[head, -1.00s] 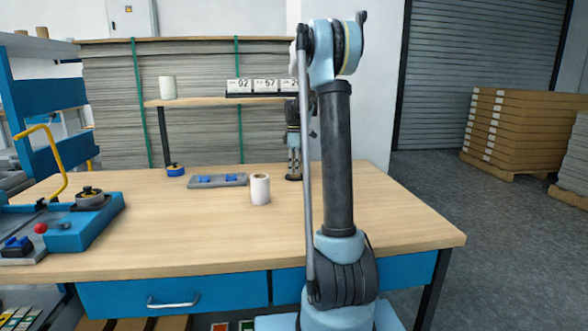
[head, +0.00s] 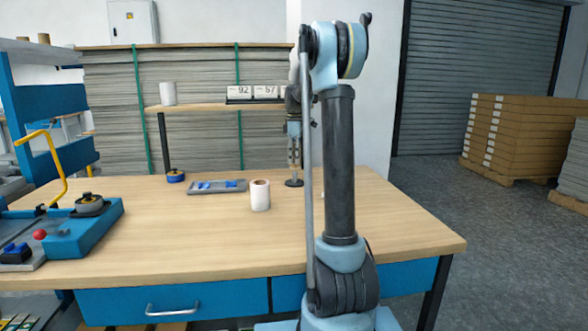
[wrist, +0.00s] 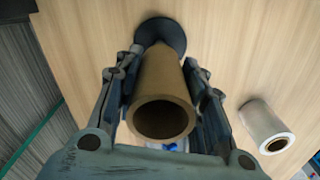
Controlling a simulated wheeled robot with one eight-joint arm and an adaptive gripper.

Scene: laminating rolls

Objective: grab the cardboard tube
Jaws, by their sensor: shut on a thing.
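The brown cardboard tube (wrist: 163,100) is between my gripper's two fingers in the wrist view, its open end facing the camera. My gripper (wrist: 162,85) is shut on it, with a finger against each side. A dark round base (wrist: 160,32) shows beyond the tube's far end; I cannot tell whether the tube touches it. In the head view my gripper (head: 295,158) points down above this dark base (head: 294,183) on the table, and the tube is hard to make out between the fingers.
A white roll with a brown core (head: 260,196) stands left of my gripper, and in the wrist view (wrist: 264,125) at right. A grey tray with blue pieces (head: 217,187) and a blue-black spool (head: 175,176) lie farther left. The front of the wooden table (head: 200,240) is clear.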

